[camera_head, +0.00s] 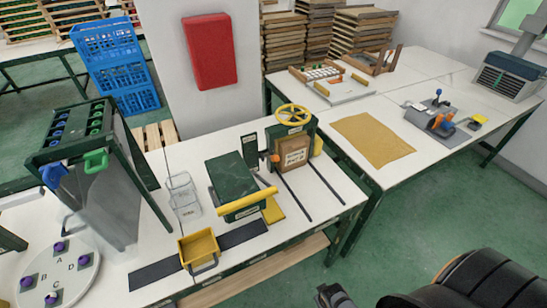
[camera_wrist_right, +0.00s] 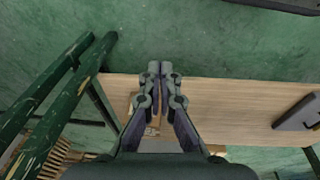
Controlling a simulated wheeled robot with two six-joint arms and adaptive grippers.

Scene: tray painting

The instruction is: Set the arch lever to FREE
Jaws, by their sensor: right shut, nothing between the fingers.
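The green arch (camera_head: 308,128) stands on the near white table with a yellow handwheel (camera_head: 293,114) on top and a wooden panel (camera_head: 294,153) in its opening. A small lever with an orange end (camera_head: 273,158) shows at the arch's left post; its setting is too small to read. My right gripper (camera_wrist_right: 160,72) is shut and empty in the wrist view, above a wooden shelf and green floor. In the head view its dark part (camera_head: 335,298) shows at the bottom edge, away from the arch. My left gripper is not in view.
A green box with a yellow bar (camera_head: 248,203) stands left of the arch. A yellow tray (camera_head: 199,250) sits near the front edge. Dark rails (camera_head: 296,199) run forward from the arch. A wooden shelf (camera_wrist_right: 235,108) lies below the gripper. The table's right front is clear.

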